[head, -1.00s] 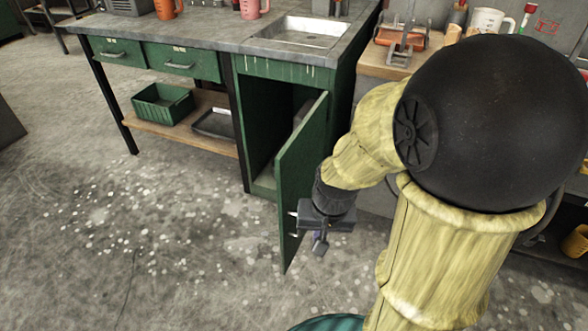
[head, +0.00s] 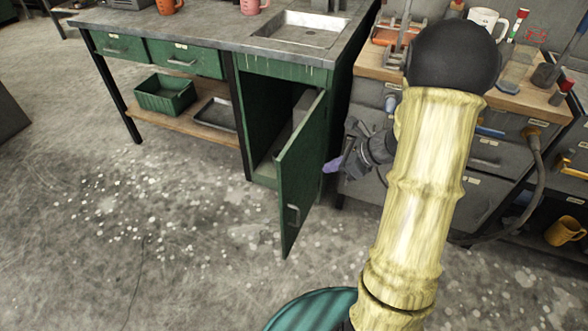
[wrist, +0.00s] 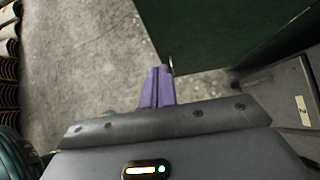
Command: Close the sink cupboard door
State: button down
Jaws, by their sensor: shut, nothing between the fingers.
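In the wrist view the fingers (wrist: 157,86) are together and empty, and the door (wrist: 205,32) fills the upper right. Whether the fingertips touch the door, I cannot tell.
Grey drawer units (head: 485,150) under a wooden worktop stand close on the right. A green bin (head: 164,95) and a tray (head: 215,114) sit on the lower shelf at left. The speckled floor (head: 150,220) in front is clear.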

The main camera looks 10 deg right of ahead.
jog(key=b, duration=0.3)
send_near(285, 174)
notch_tip(285, 174, down, 4)
jog(key=w+a, duration=0.2)
jog(key=shift+a+f, duration=0.2)
jog(key=shift+a, duration=0.05)
jog(key=shift+w+a, duration=0.25)
jog(key=shift+a, duration=0.1)
jog(key=shift+w+b, duration=0.1)
jog(key=shift+b, duration=0.2)
